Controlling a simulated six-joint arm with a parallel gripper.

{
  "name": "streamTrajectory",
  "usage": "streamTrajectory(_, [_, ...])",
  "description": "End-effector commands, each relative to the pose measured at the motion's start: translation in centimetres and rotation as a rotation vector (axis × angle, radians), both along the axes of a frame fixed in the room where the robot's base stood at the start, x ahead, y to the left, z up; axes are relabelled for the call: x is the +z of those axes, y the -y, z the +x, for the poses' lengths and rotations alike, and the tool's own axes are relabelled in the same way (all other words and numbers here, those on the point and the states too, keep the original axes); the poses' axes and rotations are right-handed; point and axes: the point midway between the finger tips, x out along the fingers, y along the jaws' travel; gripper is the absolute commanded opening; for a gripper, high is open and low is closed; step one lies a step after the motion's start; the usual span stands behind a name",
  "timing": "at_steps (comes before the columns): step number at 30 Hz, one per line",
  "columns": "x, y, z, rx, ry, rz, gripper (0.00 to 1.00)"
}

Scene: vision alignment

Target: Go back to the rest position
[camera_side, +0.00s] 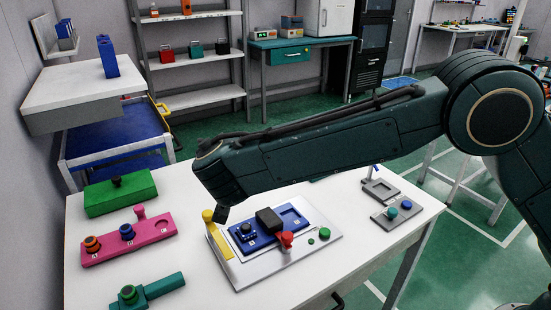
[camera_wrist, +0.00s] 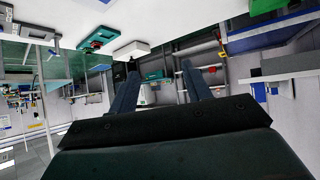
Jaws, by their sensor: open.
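My gripper (camera_wrist: 160,70) shows in the wrist view with its two dark fingers spread apart and nothing between them. That view is upside down, with the white table (camera_wrist: 78,10) along its top edge. In the side view my dark green arm reaches in from the right over the back of the white table (camera_side: 190,270). I cannot make out the fingers in the side view.
The blue plate lies on a pale board with a yellow post (camera_side: 208,216), a black block (camera_side: 269,220) and a red knob (camera_side: 287,239). At left are a green block (camera_side: 120,195), a pink plate (camera_side: 155,232) and a teal part (camera_side: 150,291). Grey plates (camera_side: 381,189) lie at right.

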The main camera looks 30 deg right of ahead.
Motion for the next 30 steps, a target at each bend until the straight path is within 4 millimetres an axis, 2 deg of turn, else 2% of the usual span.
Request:
streamTrajectory(3, [2.3,3.0,-0.2,0.006,-0.039,0.021,0.49])
streamTrajectory(8, [4.8,6.7,-1.2,0.027,-0.093,0.045,0.49])
streamTrajectory(14, [7.4,11.2,-3.2,0.057,-0.153,0.074,0.49])
streamTrajectory(23, [10.4,17.3,-7.9,0.116,-0.228,0.113,0.49])
streamTrajectory(30, [11.8,21.3,-12.8,0.171,-0.277,0.137,0.49])
